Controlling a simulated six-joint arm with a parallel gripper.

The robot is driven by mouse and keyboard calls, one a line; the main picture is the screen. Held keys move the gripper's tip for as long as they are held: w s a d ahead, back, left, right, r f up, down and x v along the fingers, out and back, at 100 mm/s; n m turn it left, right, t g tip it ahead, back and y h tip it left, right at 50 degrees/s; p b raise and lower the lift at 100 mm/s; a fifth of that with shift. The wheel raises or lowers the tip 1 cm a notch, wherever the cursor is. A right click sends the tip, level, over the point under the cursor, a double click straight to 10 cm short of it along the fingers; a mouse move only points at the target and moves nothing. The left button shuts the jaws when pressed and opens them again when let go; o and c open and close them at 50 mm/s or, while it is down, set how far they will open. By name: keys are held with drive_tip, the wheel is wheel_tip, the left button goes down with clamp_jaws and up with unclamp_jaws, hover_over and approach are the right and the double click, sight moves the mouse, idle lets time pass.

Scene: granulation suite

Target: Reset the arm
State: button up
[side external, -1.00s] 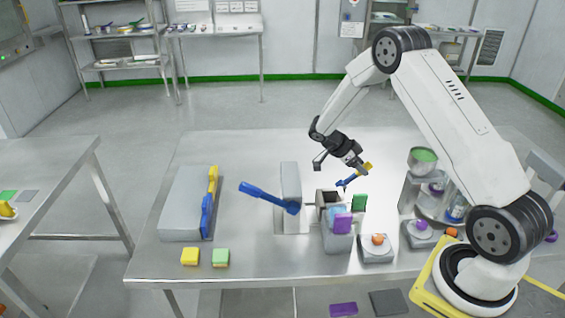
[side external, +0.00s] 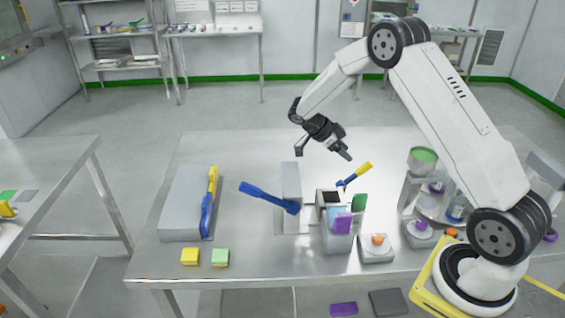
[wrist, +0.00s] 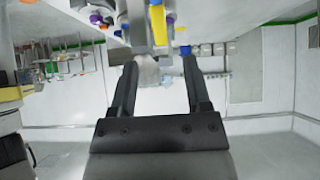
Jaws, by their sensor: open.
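My gripper (side external: 323,153) is open and empty. In the side view it hangs in the air above the steel table (side external: 245,155), up and to the left of the yellow-and-blue tool (side external: 356,174), apart from it. In the wrist view my gripper (wrist: 158,85) shows two dark fingers spread wide with nothing between the tips. The yellow handle of a tool (wrist: 158,22) shows beyond the fingertips at the top of that view.
Near my gripper stand a grey upright block (side external: 291,180) with a blue lever (side external: 268,197) and a grey holder (side external: 338,239) with coloured items. A grey block (side external: 183,205) lies left. Button boxes (side external: 376,250) and a green-topped vessel (side external: 423,160) stand right. The table's back is clear.

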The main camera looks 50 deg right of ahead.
drive_tip(key=shift+a, duration=0.1)
idle(0.3)
drive_tip(key=s+a+r+n+t+y, duration=0.1)
drive_tip(key=s+a+n+t+y, duration=0.2)
drive_tip(key=s+a+n, duration=0.3)
drive_tip(key=s+a+r+n+t+y, duration=0.2)
drive_tip(key=s+a+n+t, duration=0.4)
drive_tip(key=a+n, duration=1)
drive_tip(key=shift+s+r+n+y, duration=0.25)
drive_tip(key=shift+n+y, duration=0.55)
drive_tip(key=shift+n, duration=1.7)
drive_tip(key=shift+w, duration=0.1)
